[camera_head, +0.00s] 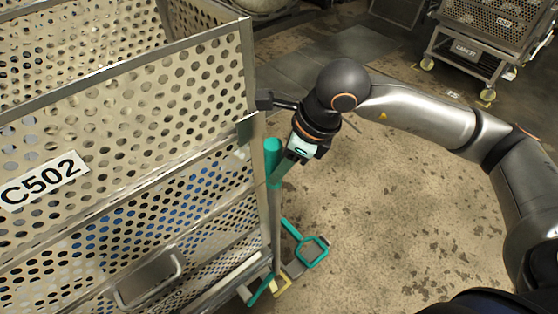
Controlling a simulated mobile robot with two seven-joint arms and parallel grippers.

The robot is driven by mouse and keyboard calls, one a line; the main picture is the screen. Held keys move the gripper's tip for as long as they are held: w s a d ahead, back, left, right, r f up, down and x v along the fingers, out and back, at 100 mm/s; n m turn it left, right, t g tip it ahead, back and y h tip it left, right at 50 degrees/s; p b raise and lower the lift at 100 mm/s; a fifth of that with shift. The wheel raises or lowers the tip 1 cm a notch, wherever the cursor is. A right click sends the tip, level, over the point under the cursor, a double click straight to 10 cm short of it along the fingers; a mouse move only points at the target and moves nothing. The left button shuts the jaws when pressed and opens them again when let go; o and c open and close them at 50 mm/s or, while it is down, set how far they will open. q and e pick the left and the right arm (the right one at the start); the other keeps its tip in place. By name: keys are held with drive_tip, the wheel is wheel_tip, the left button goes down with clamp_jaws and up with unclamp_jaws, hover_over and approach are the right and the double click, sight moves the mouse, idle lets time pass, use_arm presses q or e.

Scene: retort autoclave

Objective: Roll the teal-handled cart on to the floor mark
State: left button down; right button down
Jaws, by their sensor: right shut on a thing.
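The teal-handled cart is a large cage cart (120,95) with perforated beige panels and a C502 label, filling the left of the head view. Its upright teal handle (272,148) is at the near right corner post. My right gripper (279,176) reaches in from the right and is shut on this handle, with its fingertips partly hidden. Teal loop-shaped parts (312,252) sit low at the same corner, close to the floor. My left gripper is not in view.
Another perforated cart (475,52) on yellow-rimmed casters stands at the upper right. A darker grey floor patch (345,45) lies beyond the cart's corner. The stained concrete floor (400,220) to the right is clear apart from my right arm above it.

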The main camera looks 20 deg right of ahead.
drive_tip(key=c, duration=0.9)
unclamp_jaws()
drive_tip(key=shift+s+a+f, duration=0.3)
drive_tip(key=shift+s, duration=0.3)
drive_tip(key=o, duration=0.4)
drive_tip(key=shift+w+a+r, duration=0.1)
drive_tip(key=shift+w+r, duration=0.1)
drive_tip(key=b+v, duration=0.1)
drive_tip(key=v, duration=1.1)
drive_tip(key=shift+r, duration=0.2)
